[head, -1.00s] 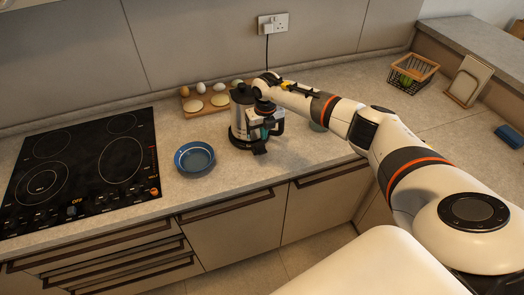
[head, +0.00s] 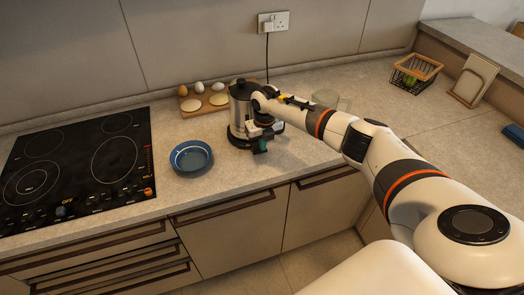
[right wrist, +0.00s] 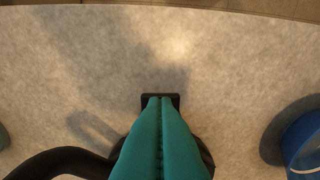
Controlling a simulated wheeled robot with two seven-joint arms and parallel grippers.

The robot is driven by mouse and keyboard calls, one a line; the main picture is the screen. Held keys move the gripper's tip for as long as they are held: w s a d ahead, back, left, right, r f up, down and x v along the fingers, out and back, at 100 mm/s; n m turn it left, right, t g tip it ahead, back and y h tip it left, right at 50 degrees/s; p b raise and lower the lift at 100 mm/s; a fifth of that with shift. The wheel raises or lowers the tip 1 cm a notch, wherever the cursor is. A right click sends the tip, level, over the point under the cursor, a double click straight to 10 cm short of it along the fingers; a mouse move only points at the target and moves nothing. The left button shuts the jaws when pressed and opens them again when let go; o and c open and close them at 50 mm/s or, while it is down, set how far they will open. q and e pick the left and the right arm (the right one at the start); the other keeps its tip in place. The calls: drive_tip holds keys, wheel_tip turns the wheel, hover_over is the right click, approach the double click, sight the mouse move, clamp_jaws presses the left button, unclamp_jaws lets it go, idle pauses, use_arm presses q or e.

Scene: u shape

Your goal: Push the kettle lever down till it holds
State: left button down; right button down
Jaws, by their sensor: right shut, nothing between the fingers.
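The kettle (head: 240,103) is a silver jug with a black lid and black base, upright on the counter against the back area. My right gripper (head: 261,146) is at its front right side, low near the base, with teal fingers pointing down. In the right wrist view the teal fingers (right wrist: 160,102) are shut together with nothing between them. A small black tab, apparently the lever (right wrist: 174,99), lies right at the fingertips; I cannot tell whether they touch. A black curved part (right wrist: 45,160) shows at lower left. My left gripper is not in view.
A blue bowl (head: 191,157) stands left of the kettle, and a wooden egg tray (head: 205,103) is behind. A black hob (head: 80,165) is at left. A pale mug-like vessel (head: 328,96) stands behind my arm. The counter front edge is close.

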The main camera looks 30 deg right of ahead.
drive_tip(key=shift+f+b, duration=0.75)
drive_tip(key=shift+f, duration=0.05)
drive_tip(key=shift+s+r, duration=0.1)
drive_tip(key=shift+r, duration=0.1)
drive_tip(key=s+p, duration=0.1)
drive_tip(key=p, duration=0.1)
drive_tip(key=s+r+p, duration=0.1)
drive_tip(key=p, duration=0.1)
drive_tip(key=shift+s+a+r, duration=0.1)
drive_tip(key=shift+a, duration=0.1)
drive_tip(key=shift+s+p, duration=0.25)
drive_tip(key=shift+p, duration=0.2)
drive_tip(key=shift+s+a, duration=0.1)
drive_tip(key=shift+s, duration=0.05)
drive_tip(key=shift+f, duration=0.2)
